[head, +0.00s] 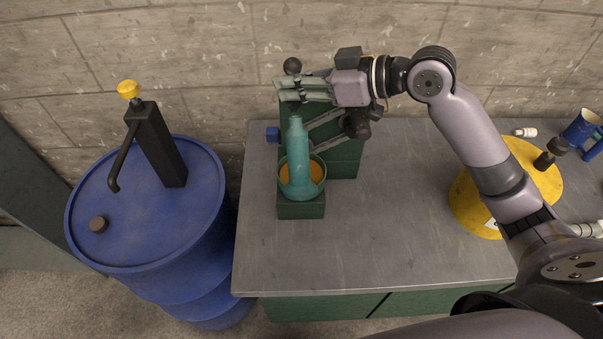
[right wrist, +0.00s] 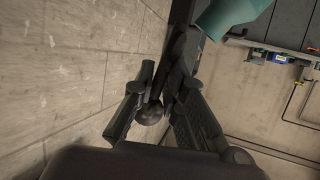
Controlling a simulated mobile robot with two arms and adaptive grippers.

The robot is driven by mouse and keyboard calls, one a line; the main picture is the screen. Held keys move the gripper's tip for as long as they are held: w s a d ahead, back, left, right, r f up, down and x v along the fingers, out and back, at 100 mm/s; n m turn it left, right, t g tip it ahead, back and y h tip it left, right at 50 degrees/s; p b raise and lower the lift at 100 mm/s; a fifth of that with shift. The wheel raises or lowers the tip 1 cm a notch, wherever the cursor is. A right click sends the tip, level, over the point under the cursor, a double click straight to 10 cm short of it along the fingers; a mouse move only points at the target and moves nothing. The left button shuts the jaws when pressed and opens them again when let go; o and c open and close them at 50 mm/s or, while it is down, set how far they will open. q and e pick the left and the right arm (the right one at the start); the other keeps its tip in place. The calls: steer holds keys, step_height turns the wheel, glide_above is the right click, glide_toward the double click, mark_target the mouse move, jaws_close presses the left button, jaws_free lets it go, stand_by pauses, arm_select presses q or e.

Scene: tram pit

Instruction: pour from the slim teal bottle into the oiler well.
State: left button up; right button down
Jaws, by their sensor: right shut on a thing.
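The slim teal bottle (head: 299,155) is over the oiler well (head: 317,172), a round cup with orange inside on a green block. The bottle's narrow end points to the top of the picture, and its wide end covers the cup's middle. I cannot tell its tilt or whether it touches the cup, and no stream shows. In the right wrist view the dark fingers (right wrist: 178,80) show, and part of the bottle (right wrist: 232,14) is cut off at the top. My left gripper is out of view.
A blue drum (head: 150,235) with a black hand pump (head: 157,143) stands left of the metal bench (head: 400,240). A yellow disc (head: 475,208) and a blue mug (head: 580,132) are at the bench's right. The bench's middle is clear. A block wall closes the back.

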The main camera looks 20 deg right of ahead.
mark_target(293, 62)
steer(key=shift+r+p, duration=2.55)
steer(key=shift+r, duration=0.55)
steer(key=shift+f+b, duration=0.2)
steer(key=shift+b, duration=0.1)
steer(key=shift+f+n+t+b, duration=0.15)
steer(key=shift+n+t+b, duration=0.15)
steer(key=shift+b, duration=0.6)
steer(key=n+t+y+b, duration=0.1)
steer(key=n+t+b, duration=0.1)
steer(key=b, duration=0.5)
steer(key=shift+n+t+b, duration=0.3)
steer(key=shift+n+b, duration=0.05)
steer(key=shift+n, duration=0.35)
steer(key=shift+r, duration=0.3)
